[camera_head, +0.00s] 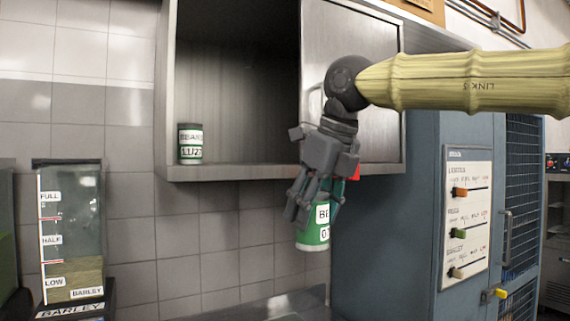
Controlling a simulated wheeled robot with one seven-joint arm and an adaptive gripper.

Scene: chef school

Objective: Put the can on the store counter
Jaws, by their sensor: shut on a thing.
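My gripper (318,208) hangs fingers down in the middle of the view, in front of the wall cabinet's lower edge. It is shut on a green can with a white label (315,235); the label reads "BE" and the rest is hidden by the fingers. The held can is slightly tilted and in the air, with the tiled wall behind it. A second can (190,144), green and white, stands upright on the left of the open cabinet shelf. A strip of grey counter (262,310) shows at the bottom, below the held can; I cannot tell whether it is the store counter.
The wall cabinet (285,172) is open on its left half, with a metal door (345,40) on the right. A barley dispenser (75,230) stands at left. A blue cabinet (390,230) with a slider panel (468,213) stands close at right.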

